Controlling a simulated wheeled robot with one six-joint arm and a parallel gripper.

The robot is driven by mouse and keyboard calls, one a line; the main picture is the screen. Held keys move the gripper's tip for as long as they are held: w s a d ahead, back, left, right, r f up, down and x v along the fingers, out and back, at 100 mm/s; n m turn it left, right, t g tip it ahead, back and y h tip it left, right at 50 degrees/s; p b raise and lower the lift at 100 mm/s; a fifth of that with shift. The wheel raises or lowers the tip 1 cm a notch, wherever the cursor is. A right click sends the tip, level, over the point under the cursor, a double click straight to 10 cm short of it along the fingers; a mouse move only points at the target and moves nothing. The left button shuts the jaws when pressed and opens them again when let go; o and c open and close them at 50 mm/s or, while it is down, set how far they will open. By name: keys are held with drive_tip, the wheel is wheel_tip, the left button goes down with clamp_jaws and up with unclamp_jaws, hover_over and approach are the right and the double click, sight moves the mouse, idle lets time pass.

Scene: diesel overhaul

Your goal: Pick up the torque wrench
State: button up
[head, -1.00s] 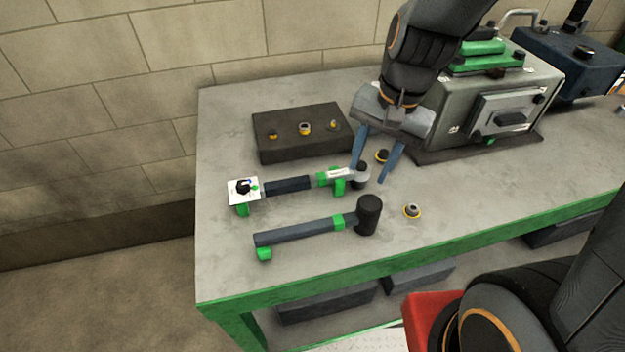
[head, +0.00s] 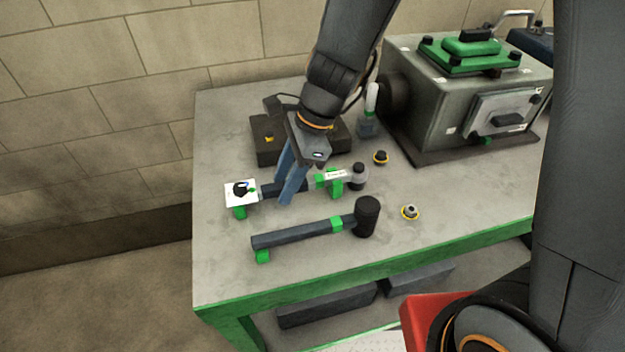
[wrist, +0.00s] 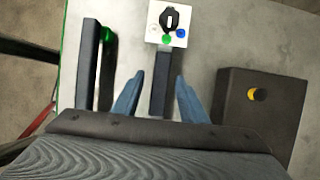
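The torque wrench (head: 335,175), with a dark handle, green bands, a pale labelled section and a round grey head, lies across green supports on the bench. Its handle (wrist: 161,86) points up the wrist view toward a white plate with a black knob (wrist: 168,20). My gripper (head: 287,192) is over the handle with its blue fingers pointing down. In the wrist view the fingers of my gripper (wrist: 157,92) are apart, one on each side of the handle, with gaps. Whether they are down at handle height is unclear. The wrench's head is hidden in the wrist view.
A black-headed mallet (head: 367,217) lies in front, parallel to the wrench; its handle (wrist: 88,65) is left of my fingers. A dark block (wrist: 262,118) with yellow-ringed parts stands behind. Small ringed parts (head: 410,212) lie to the right. A grey machine (head: 440,110) stands at the back right.

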drive_tip(key=shift+x, duration=1.05)
clamp_jaws()
wheel_tip(320, 180, up, 10)
idle(0.6)
